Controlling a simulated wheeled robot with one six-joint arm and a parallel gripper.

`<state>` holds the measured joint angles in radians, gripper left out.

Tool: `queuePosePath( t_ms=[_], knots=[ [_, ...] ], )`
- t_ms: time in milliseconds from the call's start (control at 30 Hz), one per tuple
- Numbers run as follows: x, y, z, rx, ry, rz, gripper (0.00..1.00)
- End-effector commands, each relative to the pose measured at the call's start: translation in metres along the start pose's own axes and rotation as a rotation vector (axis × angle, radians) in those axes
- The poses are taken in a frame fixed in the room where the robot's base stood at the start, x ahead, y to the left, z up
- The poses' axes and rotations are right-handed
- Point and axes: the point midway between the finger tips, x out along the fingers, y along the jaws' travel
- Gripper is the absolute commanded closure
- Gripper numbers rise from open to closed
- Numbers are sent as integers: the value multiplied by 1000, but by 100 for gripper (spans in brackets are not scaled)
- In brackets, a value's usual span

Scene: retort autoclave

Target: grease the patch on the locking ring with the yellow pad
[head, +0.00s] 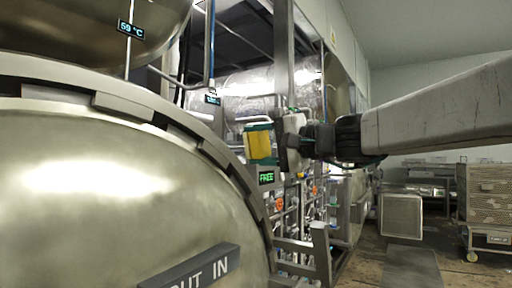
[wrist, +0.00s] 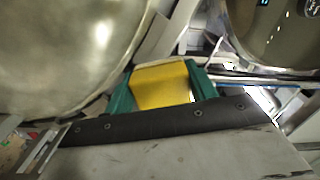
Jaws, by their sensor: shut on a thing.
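The yellow pad (head: 260,145) is held between the green fingers of my gripper (head: 259,127), right of the big round door. It also shows in the wrist view (wrist: 161,86), with a green finger (wrist: 121,97) on each side. The locking ring (head: 128,108) is the grey metal band with raised lugs around the domed door (head: 110,190). In the head view the pad appears close to the ring's right side, just above the FREE display; I cannot tell whether they touch. I cannot make out the patch on the ring.
A small display reading FREE (head: 266,178) sits at the ring's right edge. Pipes and valves (head: 295,195) stand behind my gripper. A wheeled rack (head: 486,195) and a crate (head: 401,215) stand at the right.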

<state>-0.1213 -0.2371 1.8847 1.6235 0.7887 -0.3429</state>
Motion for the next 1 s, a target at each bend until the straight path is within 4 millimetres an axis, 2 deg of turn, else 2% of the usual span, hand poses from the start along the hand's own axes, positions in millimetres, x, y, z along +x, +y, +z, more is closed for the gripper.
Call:
queuePosePath(
  t_ms=[233, 600, 1000],
  knots=[
    [10, -1, 0, 0, 3, -18, 62],
    [48, -2, 1, -1, 2, -17, 62],
    [61, -2, 0, -1, 5, -16, 62]
  ],
)
